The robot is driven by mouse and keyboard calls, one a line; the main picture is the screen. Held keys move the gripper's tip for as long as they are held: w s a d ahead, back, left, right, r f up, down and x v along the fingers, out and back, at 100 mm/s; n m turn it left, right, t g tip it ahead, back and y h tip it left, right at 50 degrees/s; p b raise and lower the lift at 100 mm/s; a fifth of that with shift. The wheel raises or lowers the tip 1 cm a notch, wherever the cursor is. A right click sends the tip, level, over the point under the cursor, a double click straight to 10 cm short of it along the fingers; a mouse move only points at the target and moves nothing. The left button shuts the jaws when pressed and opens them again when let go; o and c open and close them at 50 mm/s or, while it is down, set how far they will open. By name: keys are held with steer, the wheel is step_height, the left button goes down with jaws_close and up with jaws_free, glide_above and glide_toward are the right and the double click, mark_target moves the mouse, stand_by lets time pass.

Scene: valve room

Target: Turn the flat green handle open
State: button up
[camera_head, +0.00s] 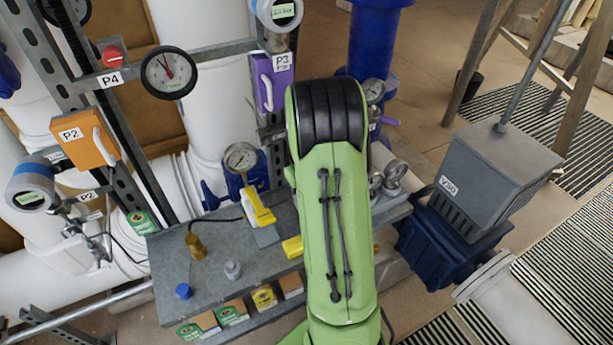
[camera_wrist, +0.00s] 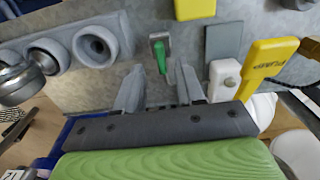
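The flat green handle (camera_wrist: 161,58) shows in the wrist view, on a small grey metal square against a grey surface. It points down in the picture, towards my gripper. My gripper (camera_wrist: 159,70) is open, with one grey finger to each side of the handle's line. The handle's lower end appears between the two fingertips. I cannot tell how deep it sits or whether anything touches it. In the head view my green arm covers the middle, and both handle and gripper are hidden.
In the wrist view grey round fittings (camera_wrist: 95,45) stand left of my fingers. A yellow lever (camera_wrist: 268,66) and a white block (camera_wrist: 223,80) are close on the right. In the head view a grey bench (camera_head: 215,248) holds small parts, and a grey valve box (camera_head: 495,175) stands right.

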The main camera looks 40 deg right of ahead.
step_height(320, 180, up, 11)
steer(key=p, duration=0.1)
steer(key=shift+r, duration=0.2)
steer(key=shift+a, duration=0.1)
steer(key=s+a+r+n+t, duration=0.1)
steer(key=s+a+r, duration=0.1)
steer(key=a+r, duration=0.35)
steer(key=s+a+r+t, duration=0.2)
steer(key=s+a+r, duration=0.1)
steer(key=a, duration=0.6)
steer(key=s+a+n+t, duration=0.2)
steer(key=s+a, duration=0.6)
steer(key=s, duration=0.2)
steer(key=shift+s+a+t, duration=0.15)
steer(key=shift+s+t, duration=0.15)
